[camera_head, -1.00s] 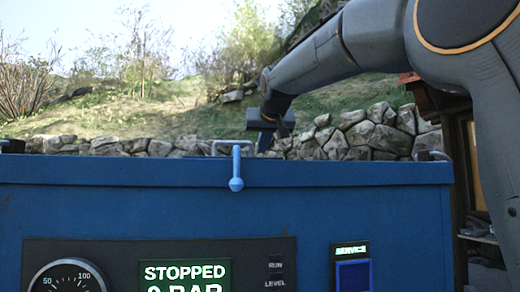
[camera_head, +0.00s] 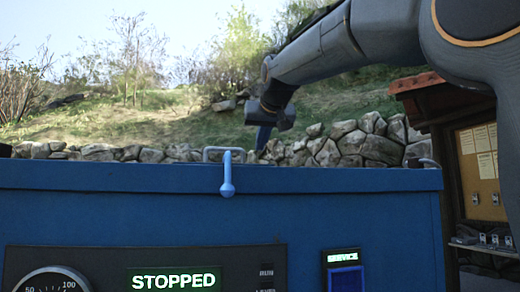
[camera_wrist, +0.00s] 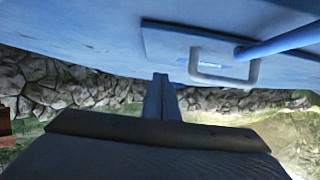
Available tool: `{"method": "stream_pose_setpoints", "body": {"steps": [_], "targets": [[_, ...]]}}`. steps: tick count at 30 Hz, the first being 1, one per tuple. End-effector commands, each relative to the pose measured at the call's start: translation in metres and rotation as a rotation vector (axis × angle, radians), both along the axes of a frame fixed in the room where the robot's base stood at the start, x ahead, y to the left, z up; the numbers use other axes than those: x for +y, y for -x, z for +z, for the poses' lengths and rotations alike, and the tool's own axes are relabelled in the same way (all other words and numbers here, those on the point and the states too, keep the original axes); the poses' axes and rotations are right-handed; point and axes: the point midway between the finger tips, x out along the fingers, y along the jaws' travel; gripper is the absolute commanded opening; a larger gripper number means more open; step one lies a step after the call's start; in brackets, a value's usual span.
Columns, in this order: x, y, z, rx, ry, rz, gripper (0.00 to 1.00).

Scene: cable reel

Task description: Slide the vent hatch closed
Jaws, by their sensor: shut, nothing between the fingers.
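The vent hatch (camera_wrist: 165,42) shows in the wrist view as a flat blue plate on the blue cabinet's top.
A blue lever (camera_head: 227,175) with a rounded end hangs over the cabinet's (camera_head: 120,205) front edge; its rod (camera_wrist: 285,40) passes near the handle. The front panel reads STOPPED (camera_head: 174,281). A stone wall (camera_head: 360,145) and a notice-board shelter (camera_head: 478,150) stand behind.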

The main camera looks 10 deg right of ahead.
Motion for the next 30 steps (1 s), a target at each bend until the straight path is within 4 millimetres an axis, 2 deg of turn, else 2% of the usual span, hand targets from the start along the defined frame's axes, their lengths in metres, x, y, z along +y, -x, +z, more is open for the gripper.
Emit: {"method": "stream_pose_setpoints", "body": {"steps": [21, 30], "targets": [[-0.002, 0.077, 0.012, -0.001, 0.0, 0.001, 0.0], [-0.003, 0.088, 0.014, 0.001, 0.0, 0.0, 0.0]]}}
